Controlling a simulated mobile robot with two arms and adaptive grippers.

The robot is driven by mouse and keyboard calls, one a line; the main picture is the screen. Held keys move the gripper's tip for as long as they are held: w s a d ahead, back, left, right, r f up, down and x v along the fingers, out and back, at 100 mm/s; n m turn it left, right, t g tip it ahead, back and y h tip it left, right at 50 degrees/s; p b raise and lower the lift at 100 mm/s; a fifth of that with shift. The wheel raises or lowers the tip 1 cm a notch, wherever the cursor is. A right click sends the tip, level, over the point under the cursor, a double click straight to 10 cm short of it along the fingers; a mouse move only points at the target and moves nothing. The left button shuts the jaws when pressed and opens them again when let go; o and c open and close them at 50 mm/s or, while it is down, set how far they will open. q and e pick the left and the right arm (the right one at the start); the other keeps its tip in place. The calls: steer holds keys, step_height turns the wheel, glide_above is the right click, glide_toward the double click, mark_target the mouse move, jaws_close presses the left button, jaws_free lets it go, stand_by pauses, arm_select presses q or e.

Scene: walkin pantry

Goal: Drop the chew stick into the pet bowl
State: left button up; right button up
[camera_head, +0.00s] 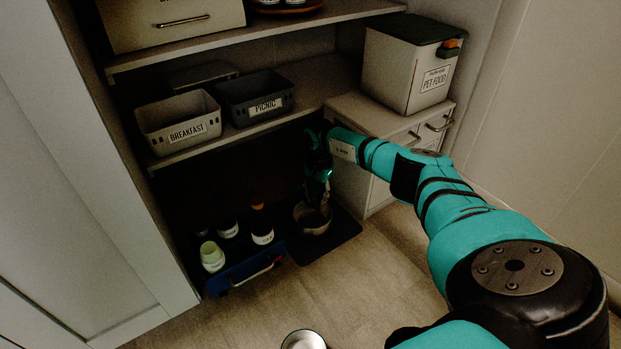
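A round metal bowl (313,220), which looks like the pet bowl, stands on a dark mat (338,240) on the floor below the shelves. My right arm reaches in from the right, and its gripper (321,190) points down just above the bowl. The fingers are small and dark. A thin brownish shape at the fingertips, over the bowl, may be the chew stick, but I cannot make it out clearly or tell if it is gripped. My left gripper is not in view.
A blue caddy (246,275) with several bottles and a cup stands left of the mat. Another round metal dish (303,341) is on the floor in front. A white drawer unit (383,125) carries the pet food bin (405,72). Breakfast (180,122) and picnic (255,97) baskets sit on the shelf.

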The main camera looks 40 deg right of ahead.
steer(key=shift+o, duration=1.4)
steer(key=shift+r, duration=0.15)
step_height(320, 180, up, 12)
steer(key=shift+f, duration=0.2)
